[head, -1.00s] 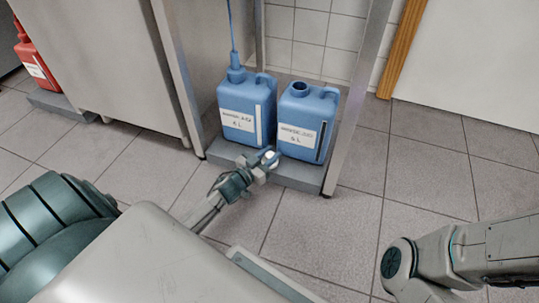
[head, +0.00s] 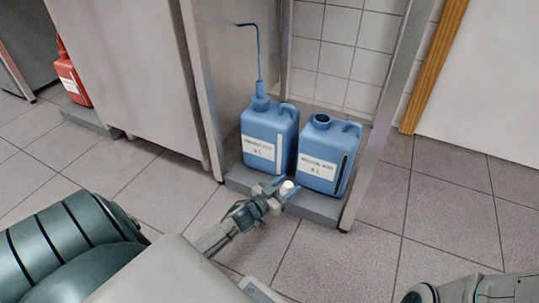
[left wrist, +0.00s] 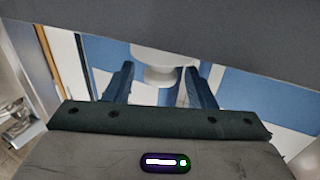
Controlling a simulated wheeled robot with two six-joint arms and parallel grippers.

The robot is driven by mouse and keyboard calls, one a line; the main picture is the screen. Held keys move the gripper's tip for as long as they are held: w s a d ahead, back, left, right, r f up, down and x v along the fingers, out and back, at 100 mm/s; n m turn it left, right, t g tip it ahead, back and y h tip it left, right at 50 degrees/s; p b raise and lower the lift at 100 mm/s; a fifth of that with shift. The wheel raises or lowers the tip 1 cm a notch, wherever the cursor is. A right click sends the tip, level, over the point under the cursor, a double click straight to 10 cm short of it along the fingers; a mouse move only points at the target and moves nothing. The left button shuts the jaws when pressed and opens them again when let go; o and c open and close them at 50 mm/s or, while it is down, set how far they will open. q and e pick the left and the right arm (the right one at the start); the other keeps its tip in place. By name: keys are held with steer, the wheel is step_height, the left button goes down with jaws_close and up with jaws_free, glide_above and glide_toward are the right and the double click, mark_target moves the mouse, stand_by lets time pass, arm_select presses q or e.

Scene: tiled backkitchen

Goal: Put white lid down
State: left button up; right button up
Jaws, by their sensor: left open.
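The small white lid (head: 287,187) shows at the tips of my left gripper (head: 281,191), in front of the two blue containers. In the left wrist view the pale round lid (left wrist: 158,72) lies between the two blue fingers, with gaps at both sides. My left gripper is open. The right blue container (head: 328,156) stands upright with an uncapped neck. The left blue container (head: 268,140) has a blue cap with a tall bent spout. What the lid rests on is hidden. My right gripper is outside the head view; only part of my right arm shows.
Both containers stand on a low grey platform (head: 318,207) under a metal frame with a leg (head: 372,130) at right. A steel cabinet (head: 125,75) is at left. A red container (head: 72,78) stands farther left. Tiled floor at right is clear.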

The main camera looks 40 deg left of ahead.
arm_select(q)
steer(key=s+a+p, duration=0.1)
steer(key=s+p, duration=0.3)
steer(key=s, duration=0.7)
steer(key=shift+a, duration=0.35)
steer(key=shift+s+r, duration=0.1)
steer(key=shift+r, duration=0.05)
